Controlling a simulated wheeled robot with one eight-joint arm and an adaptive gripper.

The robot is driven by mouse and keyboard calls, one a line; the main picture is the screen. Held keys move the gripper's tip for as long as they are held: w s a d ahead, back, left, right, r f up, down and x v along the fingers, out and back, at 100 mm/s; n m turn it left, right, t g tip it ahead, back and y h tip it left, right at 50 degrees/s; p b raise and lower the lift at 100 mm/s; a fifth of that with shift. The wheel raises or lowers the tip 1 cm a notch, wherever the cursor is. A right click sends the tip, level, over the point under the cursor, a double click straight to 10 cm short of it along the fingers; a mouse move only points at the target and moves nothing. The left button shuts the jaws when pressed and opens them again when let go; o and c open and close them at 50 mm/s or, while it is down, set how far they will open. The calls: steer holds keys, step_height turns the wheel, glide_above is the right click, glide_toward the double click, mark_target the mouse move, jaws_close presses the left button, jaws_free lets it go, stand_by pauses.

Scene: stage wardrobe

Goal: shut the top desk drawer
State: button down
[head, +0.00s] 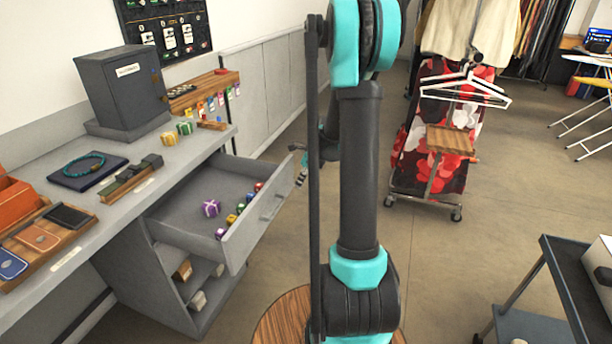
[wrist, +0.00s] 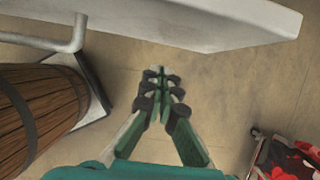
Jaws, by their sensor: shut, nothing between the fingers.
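The top desk drawer (head: 190,190) is pulled far out of the grey desk (head: 120,222). Its front panel (head: 262,217) has a handle and faces right, towards my arm. My gripper (head: 301,180) is just beyond the far right corner of the drawer front, partly hidden by my arm. In the wrist view my gripper (wrist: 159,72) is shut and empty, pointing at a pale panel edge that looks like the drawer front (wrist: 200,22), with floor showing between them.
A grey cabinet (head: 122,90), a tray with a bracelet (head: 85,168) and small gift boxes stand on the desk. A garment rack (head: 440,150) stands right; a dark cart (head: 568,290) is front right. Floor between is clear.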

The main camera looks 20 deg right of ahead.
mark_target(286, 190)
steer(key=shift+w+a+r, duration=0.1)
steer(key=shift+w+a, duration=0.35)
steer(key=shift+a, duration=0.2)
steer(key=shift+w+a, duration=0.45)
steer(key=shift+a, duration=0.2)
steer(key=shift+a, duration=0.1)
steer(key=w+a, duration=0.6)
steer(key=a, duration=0.2)
steer(key=w+a, duration=0.6)
steer(key=a, duration=0.2)
steer(key=w+a, duration=0.6)
steer(key=a, duration=0.3)
steer(key=shift+w+a, duration=0.1)
steer(key=shift+w, duration=0.1)
steer(key=shift+r, duration=0.1)
